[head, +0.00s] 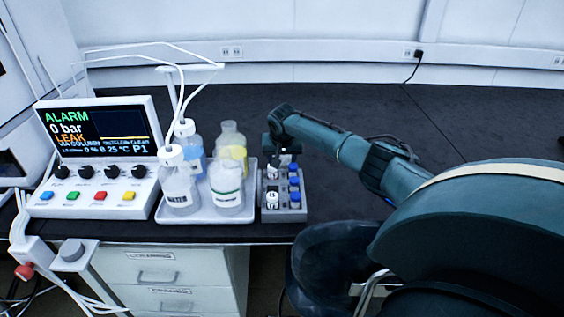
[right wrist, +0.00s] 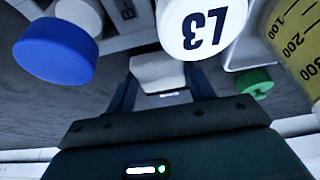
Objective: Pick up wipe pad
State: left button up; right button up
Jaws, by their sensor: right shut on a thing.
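My right gripper (head: 284,157) is low over the grey vial rack, at its back end in the head view. In the right wrist view its two dark fingers (right wrist: 163,84) are shut on a white block, which I take for the wipe pad (right wrist: 158,70). In the head view the pad is too small and too hidden by the gripper to make out. My left gripper is in neither view.
The grey rack (head: 270,214) holds several white-capped and blue-capped vials. A cap marked L3 (right wrist: 204,22) and a blue cap (right wrist: 55,50) are close to the fingers. A white tray (head: 195,215) of bottles stands left of the rack. The bench behind is clear.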

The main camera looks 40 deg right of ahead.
jog(key=shift+r, duration=0.1)
notch_tip(320, 180, up, 10)
jog(key=shift+p, duration=0.45)
